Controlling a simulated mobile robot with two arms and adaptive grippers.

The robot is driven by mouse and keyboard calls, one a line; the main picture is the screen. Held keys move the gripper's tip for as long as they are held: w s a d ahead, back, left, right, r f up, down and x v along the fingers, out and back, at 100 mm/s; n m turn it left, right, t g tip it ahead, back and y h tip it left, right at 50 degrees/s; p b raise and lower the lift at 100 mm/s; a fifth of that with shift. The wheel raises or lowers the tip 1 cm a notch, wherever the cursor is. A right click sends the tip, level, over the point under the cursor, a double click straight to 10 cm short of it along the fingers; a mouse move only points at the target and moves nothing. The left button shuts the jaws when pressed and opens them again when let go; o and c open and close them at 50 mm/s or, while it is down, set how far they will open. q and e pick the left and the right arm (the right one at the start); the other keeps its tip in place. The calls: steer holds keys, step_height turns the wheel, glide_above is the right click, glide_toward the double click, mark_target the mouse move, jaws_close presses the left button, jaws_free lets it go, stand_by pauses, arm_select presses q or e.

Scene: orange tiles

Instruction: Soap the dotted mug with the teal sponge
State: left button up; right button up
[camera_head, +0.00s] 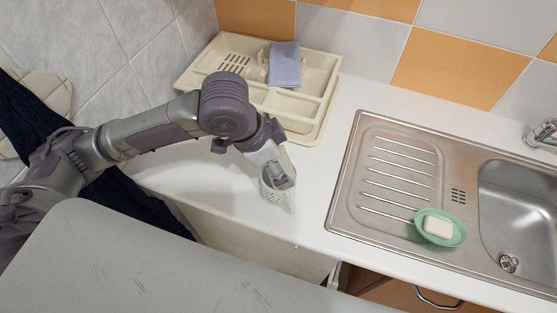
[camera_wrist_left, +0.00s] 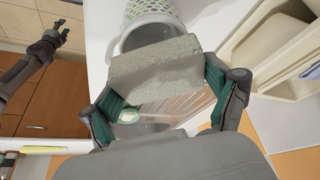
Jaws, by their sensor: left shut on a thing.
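The dotted mug (camera_head: 281,203), white with green dots, is on the white counter, partly hidden under my left gripper (camera_head: 280,170). In the left wrist view the mug (camera_wrist_left: 152,12) shows its open mouth towards me. My left gripper (camera_wrist_left: 165,105) is shut on a rough block-shaped sponge (camera_wrist_left: 157,68), which looks grey rather than teal here. The sponge covers part of the mug's mouth; I cannot tell whether they touch. My right gripper (camera_wrist_left: 57,33) shows at the upper left of the wrist view, empty with its fingers apart.
A cream dish rack (camera_head: 325,75) with a lavender cloth-like item (camera_head: 285,65) stands behind. To the right is the steel sink (camera_head: 375,140), with a green soap dish (camera_head: 461,236) and white soap (camera_head: 438,227) on its drainer. A grey surface (camera_head: 150,265) fills the front.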

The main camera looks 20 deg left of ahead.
arm_select(q)
steer(key=shift+f, duration=0.6)
steer(key=shift+r, duration=0.1)
steer(key=shift+w+p, duration=0.4)
steer(key=shift+p, duration=0.1)
steer(key=shift+s, duration=0.2)
steer(key=shift+s+p, duration=0.55)
steer(key=shift+s, duration=0.1)
steer(key=shift+w, duration=0.2)
steer(key=shift+w+p, duration=0.5)
steer(key=shift+w, duration=0.1)
steer(key=shift+s, duration=0.15)
steer(key=shift+s+p, duration=0.55)
steer(key=shift+s, duration=0.1)
